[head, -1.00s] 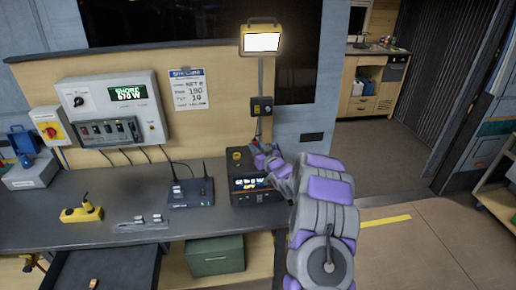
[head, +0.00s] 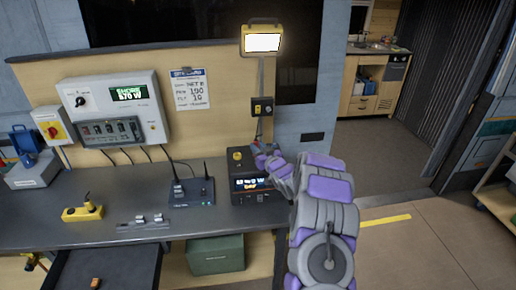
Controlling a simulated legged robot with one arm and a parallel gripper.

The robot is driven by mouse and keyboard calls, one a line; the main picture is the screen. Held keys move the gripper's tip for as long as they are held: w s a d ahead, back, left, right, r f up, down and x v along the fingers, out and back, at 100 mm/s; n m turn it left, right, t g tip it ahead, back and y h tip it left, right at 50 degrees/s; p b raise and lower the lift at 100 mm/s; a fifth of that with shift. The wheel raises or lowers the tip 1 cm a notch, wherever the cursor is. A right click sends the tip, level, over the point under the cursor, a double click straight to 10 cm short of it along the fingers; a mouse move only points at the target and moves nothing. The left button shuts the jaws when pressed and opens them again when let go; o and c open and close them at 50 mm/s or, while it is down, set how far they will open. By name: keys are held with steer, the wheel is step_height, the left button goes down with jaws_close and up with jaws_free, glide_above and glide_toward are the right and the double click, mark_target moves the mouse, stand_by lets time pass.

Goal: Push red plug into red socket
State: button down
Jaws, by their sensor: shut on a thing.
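My gripper (head: 264,159) is at the right side of the top of a black power box (head: 240,172) on the bench. It is small in the head view, and it is shut on the red plug, which is mostly hidden by the fingers. A little red and blue shows around the fingertips. I cannot make out the red socket, and I cannot tell whether the plug touches it. The box has a lit display and a yellow knob on its upper left.
A black wall box (head: 262,106) with a cable hangs above, under a lit lamp (head: 262,42). A router with antennas (head: 190,190) stands left of the power box. A yellow block (head: 82,212) lies farther left.

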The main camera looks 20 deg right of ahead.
steer(key=shift+f, duration=1.2)
steer(key=c, duration=0.8)
jaws_free()
steer(key=s, duration=0.5)
steer(key=s+p, duration=0.1)
steer(key=s, duration=0.5)
steer(key=s+d+p, duration=0.1)
steer(key=s, duration=0.5)
steer(key=shift+s, duration=0.15)
